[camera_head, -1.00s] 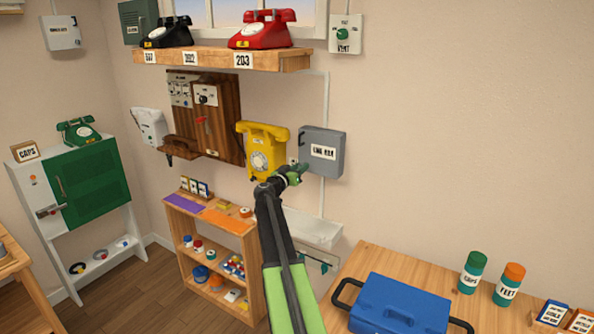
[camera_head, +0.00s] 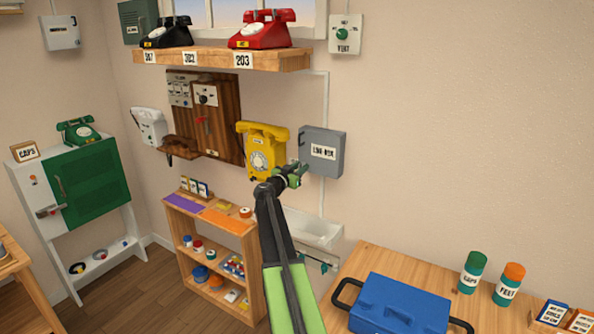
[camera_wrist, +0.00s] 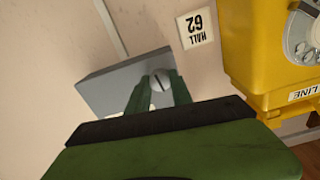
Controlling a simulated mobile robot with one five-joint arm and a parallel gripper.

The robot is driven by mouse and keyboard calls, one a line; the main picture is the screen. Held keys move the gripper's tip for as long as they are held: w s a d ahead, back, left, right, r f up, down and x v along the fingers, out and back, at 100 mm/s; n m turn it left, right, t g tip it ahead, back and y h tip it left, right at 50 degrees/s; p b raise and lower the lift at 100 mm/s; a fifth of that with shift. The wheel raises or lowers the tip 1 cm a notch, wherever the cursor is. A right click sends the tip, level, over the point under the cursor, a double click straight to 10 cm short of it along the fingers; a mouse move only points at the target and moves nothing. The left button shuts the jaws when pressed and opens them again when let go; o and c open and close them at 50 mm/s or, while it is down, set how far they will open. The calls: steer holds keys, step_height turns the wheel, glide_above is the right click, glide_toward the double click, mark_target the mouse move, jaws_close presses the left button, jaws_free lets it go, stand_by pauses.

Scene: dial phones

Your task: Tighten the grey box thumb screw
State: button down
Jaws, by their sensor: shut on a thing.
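The grey box (camera_head: 322,153), labelled "LINE BOX", hangs on the wall right of the yellow phone (camera_head: 262,150). In the wrist view its grey body (camera_wrist: 105,85) appears tilted. The round, slotted thumb screw (camera_wrist: 160,78) is at the box's near end, between my fingertips. My gripper (camera_wrist: 158,90) has its two green fingers closed on the screw, one at each side. In the head view my gripper (camera_head: 297,172) is at the box's lower left edge, and the screw is too small to make out there.
The yellow phone (camera_wrist: 265,50) is close beside my gripper, and a "HALL 62" card (camera_wrist: 196,28) is on the wall. A pale trough (camera_head: 312,230) is below. A blue case (camera_head: 400,305) lies on the wooden table. The wall right of the box is clear.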

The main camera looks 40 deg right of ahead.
steer(key=shift+s+d, duration=0.2)
steer(key=shift+s, duration=0.05)
steer(key=c, duration=1.1)
jaws_free()
steer(key=shift+s, duration=0.1)
steer(key=shift+c, duration=0.2)
steer(key=v, duration=1.7)
steer(key=shift+a, duration=0.3)
steer(key=shift+w, duration=0.25)
